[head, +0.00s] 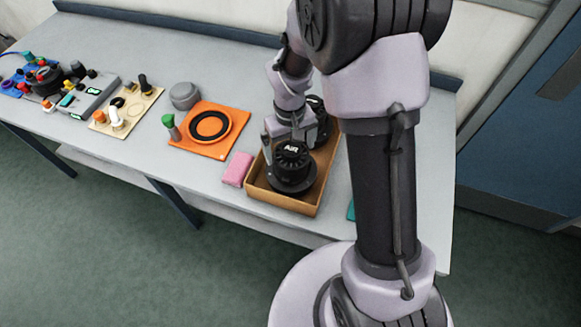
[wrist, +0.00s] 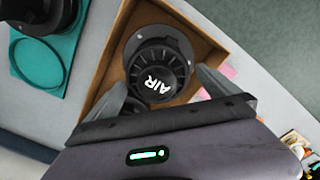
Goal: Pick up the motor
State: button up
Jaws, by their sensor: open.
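The likely motor is a round, ribbed black unit marked "AIR" (head: 291,158), standing on a wider dark flange inside an open brown box (head: 312,205). It also shows in the wrist view (wrist: 160,72). My gripper (head: 283,140) is open above the box, close over the unit. In the wrist view my gripper (wrist: 162,82) has one finger on each side of the unit, with nothing held. I cannot tell whether the fingers touch it. Another dark round part (head: 318,118) is at the back of the box, partly hidden by my arm.
A pink block (head: 237,169) lies left of the box. An orange tray with a black ring (head: 210,126), a grey round part (head: 184,95) and a cream board (head: 126,108) stand farther left. A teal mat (wrist: 62,65) with a black part lies beyond the box's other side.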

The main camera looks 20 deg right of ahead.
jog(key=f+b, duration=0.1)
jog(key=f, duration=0.4)
jog(key=shift+d+f+b, duration=0.2)
jog(key=shift+b, duration=0.1)
jog(key=shift+r, duration=0.1)
jog(key=c, duration=1.9)
